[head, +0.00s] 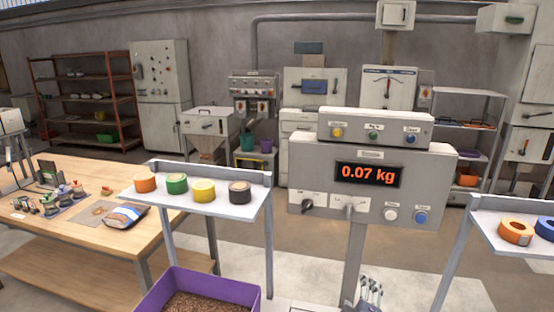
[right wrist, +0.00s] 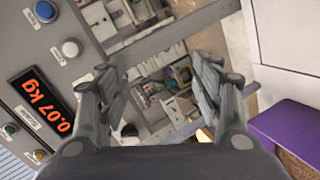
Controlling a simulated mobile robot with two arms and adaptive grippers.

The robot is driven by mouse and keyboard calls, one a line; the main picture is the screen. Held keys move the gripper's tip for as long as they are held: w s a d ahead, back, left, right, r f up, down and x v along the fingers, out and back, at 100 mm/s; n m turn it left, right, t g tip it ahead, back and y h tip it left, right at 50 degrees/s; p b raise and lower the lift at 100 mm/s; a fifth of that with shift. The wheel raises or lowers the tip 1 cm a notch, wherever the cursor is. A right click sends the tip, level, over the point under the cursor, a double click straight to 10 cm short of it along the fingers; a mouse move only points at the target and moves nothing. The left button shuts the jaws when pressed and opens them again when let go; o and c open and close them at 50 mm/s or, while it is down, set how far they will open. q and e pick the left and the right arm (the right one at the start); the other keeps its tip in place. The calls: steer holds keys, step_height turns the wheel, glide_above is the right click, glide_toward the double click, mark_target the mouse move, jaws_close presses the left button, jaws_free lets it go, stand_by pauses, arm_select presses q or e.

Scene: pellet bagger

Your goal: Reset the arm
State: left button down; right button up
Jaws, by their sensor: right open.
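My right gripper (right wrist: 168,72) is open in the right wrist view, with nothing between its fingers. In the head view what looks like the same gripper (head: 369,284) shows small at the bottom edge, in front of the scale's post, fingers up. The rest of that arm is out of the picture. The scale's grey control panel (head: 440,183) is above it and reads 0.07 kg; it fills the left side of the right wrist view (right wrist: 88,88). My left gripper is not in view.
A purple bin of brown pellets (head: 247,301) stands at the bottom, left of the post. A small shelf (head: 222,208) holds several tape rolls; another at right (head: 482,219) holds an orange and a blue roll. A wooden table (head: 60,178) stands left.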

steer(key=s+a+f+m+g+y, duration=0.15)
steer(key=s+f+m+g, duration=0.45)
steer(key=s, duration=1)
steer(key=s+f+m+g+y, duration=0.3)
steer(key=s+f, duration=0.4)
steer(key=s, duration=0.9)
step_height(320, 180, down, 30)
steer(key=s+g+b, duration=0.2)
steer(key=b, duration=0.2)
steer(key=s+d+f+n+g+b, duration=0.1)
steer(key=s+d+f+b, duration=0.2)
steer(key=s+f, duration=1.4)
step_height(320, 180, down, 2)
steer(key=shift+f, duration=0.2)
